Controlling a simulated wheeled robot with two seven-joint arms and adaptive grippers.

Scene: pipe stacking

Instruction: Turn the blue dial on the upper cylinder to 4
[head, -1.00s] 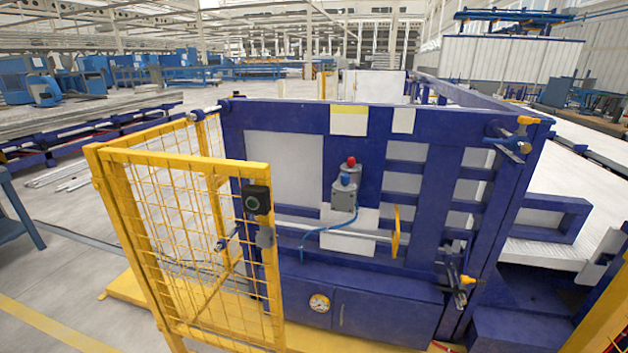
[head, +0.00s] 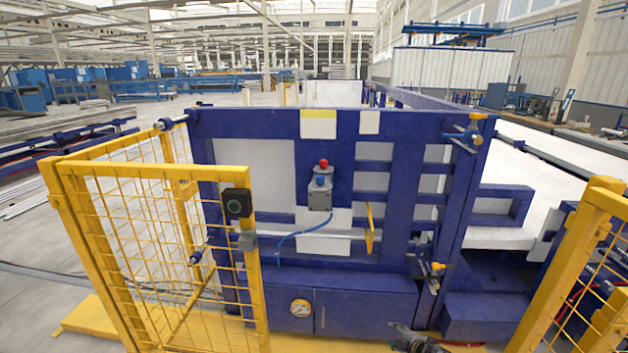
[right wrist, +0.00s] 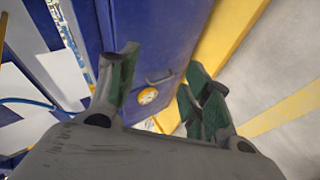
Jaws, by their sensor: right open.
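In the head view, an upper cylinder (head: 466,137) with blue and yellow end parts is mounted at the top right corner of the blue machine frame. Its dial is too small for me to read any number. A similar lower cylinder (head: 430,270) is on the right side below it. My right gripper (head: 417,341) shows at the bottom edge, well below and apart from both cylinders. In the right wrist view its two green-grey fingers (right wrist: 160,62) are spread apart with nothing between them. My left gripper is not in view.
A yellow mesh gate (head: 150,230) stands at the left and a yellow guard frame (head: 575,270) at the right. A grey box (head: 320,195) with red and blue knobs is on the panel. A round gauge (head: 300,308) is on the lower cabinet; it shows in the wrist view too (right wrist: 148,96).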

